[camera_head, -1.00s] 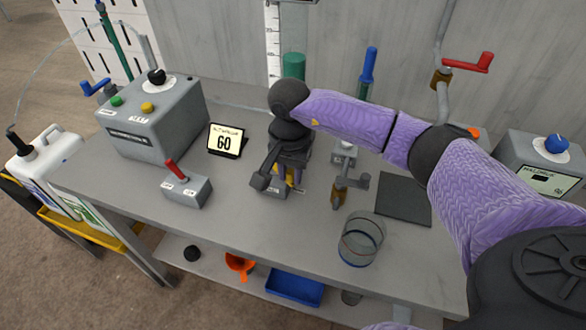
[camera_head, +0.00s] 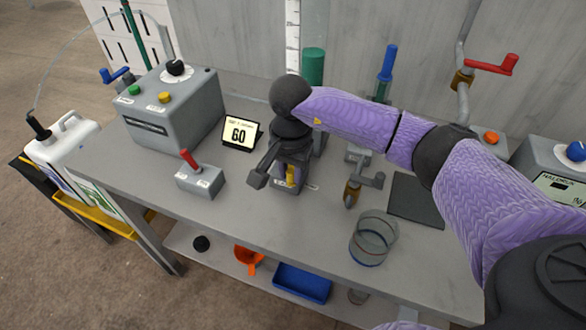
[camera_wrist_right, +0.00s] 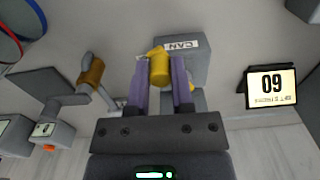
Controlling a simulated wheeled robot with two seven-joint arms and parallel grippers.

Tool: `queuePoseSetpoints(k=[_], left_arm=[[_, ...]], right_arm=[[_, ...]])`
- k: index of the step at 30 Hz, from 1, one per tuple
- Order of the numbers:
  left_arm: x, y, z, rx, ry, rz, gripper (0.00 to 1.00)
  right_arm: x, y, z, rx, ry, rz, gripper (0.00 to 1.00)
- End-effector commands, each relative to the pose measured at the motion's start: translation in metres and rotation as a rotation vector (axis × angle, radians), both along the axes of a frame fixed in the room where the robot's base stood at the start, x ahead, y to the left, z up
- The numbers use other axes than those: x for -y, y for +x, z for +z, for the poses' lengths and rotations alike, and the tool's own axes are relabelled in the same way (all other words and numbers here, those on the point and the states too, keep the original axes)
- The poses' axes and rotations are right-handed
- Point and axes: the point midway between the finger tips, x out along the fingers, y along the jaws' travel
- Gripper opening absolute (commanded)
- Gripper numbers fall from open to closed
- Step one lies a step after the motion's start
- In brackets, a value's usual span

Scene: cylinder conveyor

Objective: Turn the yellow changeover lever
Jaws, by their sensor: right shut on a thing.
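The yellow changeover lever (camera_wrist_right: 159,70) stands between the two purple fingers of my right gripper (camera_wrist_right: 160,82) in the right wrist view. The gripper is shut on it. The lever sits on a grey block (camera_wrist_right: 188,62) with a white label. In the head view my right gripper (camera_head: 289,178) points down at the middle of the bench, and only a small yellow part of the lever (camera_head: 291,175) shows. My wrist and fingers hide most of the block there. My left gripper is in neither view.
A small display reading 60 (camera_head: 240,132) and a red-lever box (camera_head: 200,180) stand left of my gripper. A brass-nosed tap (camera_head: 352,192), a glass vessel (camera_head: 372,238) and a dark mat (camera_head: 415,200) are to its right. The bench front (camera_head: 270,225) is clear.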

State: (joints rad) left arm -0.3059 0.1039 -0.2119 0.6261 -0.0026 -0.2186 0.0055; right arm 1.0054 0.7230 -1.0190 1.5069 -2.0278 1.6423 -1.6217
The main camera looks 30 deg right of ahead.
Motion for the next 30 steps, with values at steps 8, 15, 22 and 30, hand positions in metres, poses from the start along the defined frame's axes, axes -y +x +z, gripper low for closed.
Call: queuePoseSetpoints(k=[8, 15, 22, 30], left_arm=[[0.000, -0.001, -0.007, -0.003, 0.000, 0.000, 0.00], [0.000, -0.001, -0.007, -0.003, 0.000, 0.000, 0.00], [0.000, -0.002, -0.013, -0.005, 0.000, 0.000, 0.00], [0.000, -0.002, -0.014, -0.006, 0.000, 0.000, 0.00]], right_arm=[[-0.011, 0.006, -0.002, -0.001, 0.001, 0.000, 0.07], [-0.012, 0.007, 0.000, -0.001, 0.000, 0.000, 0.07], [-0.017, 0.012, -0.002, -0.001, 0.000, 0.000, 0.08], [-0.019, 0.014, -0.001, -0.003, -0.001, -0.001, 0.72]])
